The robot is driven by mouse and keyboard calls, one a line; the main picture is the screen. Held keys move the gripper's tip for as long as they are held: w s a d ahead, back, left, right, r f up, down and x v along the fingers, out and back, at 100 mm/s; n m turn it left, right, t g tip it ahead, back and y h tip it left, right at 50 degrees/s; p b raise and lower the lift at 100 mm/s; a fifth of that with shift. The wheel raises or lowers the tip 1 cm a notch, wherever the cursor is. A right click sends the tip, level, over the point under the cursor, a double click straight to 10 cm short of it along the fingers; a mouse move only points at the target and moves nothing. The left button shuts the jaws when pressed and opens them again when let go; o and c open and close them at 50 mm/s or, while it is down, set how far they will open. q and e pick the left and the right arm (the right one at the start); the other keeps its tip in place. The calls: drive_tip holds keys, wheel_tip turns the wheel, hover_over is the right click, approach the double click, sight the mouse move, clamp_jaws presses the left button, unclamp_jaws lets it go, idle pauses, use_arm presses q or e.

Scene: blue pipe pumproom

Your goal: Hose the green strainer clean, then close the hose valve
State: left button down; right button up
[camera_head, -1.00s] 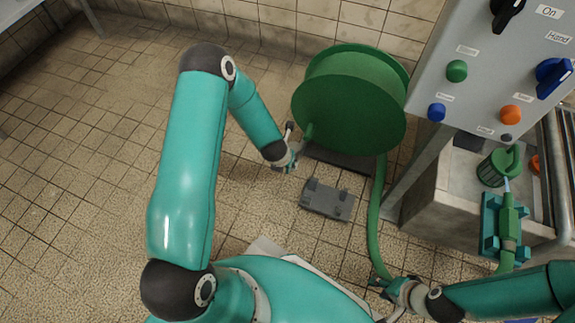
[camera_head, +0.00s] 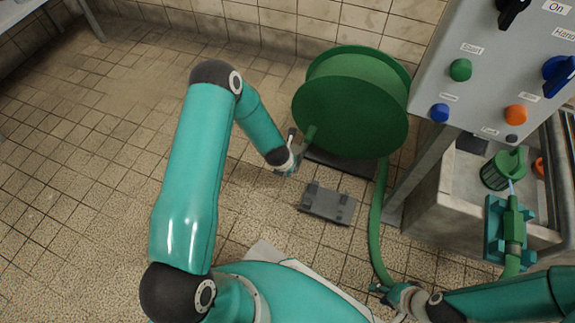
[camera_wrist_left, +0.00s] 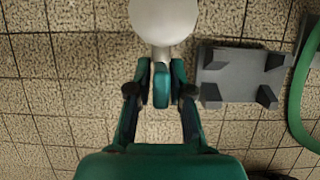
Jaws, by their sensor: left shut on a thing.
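The green strainer (camera_head: 500,171) stands in the grey basin at the right. The green hose nozzle (camera_head: 513,222) lies in a teal cradle in front of it, and a thin pale-blue jet shows between nozzle and strainer. The hose valve (camera_head: 292,135), small in the head view, is at the left of the green reel. My left gripper (camera_head: 288,160) is there, shut on a green piece (camera_wrist_left: 161,86) that looks like the valve's handle; a pale round part lies beyond it in the left wrist view. My right gripper (camera_head: 384,289) is beside the hose's lower bend; its fingers are too small to read.
The green hose (camera_head: 377,225) runs down from the reel (camera_head: 350,105). A grey floor plate with brackets (camera_head: 327,203) lies right of my left gripper. The control panel (camera_head: 475,75) overhangs the basin (camera_head: 440,190). The tiled floor at the left is clear.

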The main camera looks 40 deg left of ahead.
use_arm(q)
drive_tip(key=shift+d+r+y+p, duration=0.1)
drive_tip(key=shift+d+y+p, duration=0.15)
drive_tip(key=shift+y+p, duration=0.75)
drive_tip(key=shift+w+d+f+m+g+y+b, duration=0.2)
drive_tip(key=shift+m+y+b, duration=0.7)
drive_tip(key=shift+y, duration=1.55)
drive_tip(key=shift+s+d+f+m+g+y+b, duration=0.2)
drive_tip(key=shift+f+m+y+b, duration=0.3)
drive_tip(key=shift+y+b, duration=1.35)
drive_tip(key=shift+w+d+f+m+g+y+b, duration=0.1)
drive_tip(key=shift+w+d+f+m+y+b, duration=0.5)
drive_tip(key=shift+y, duration=2.5)
drive_tip(key=shift+s+a+r+m, duration=0.3)
drive_tip(key=shift+a+r, duration=0.05)
drive_tip(key=c, duration=1.2)
unclamp_jaws()
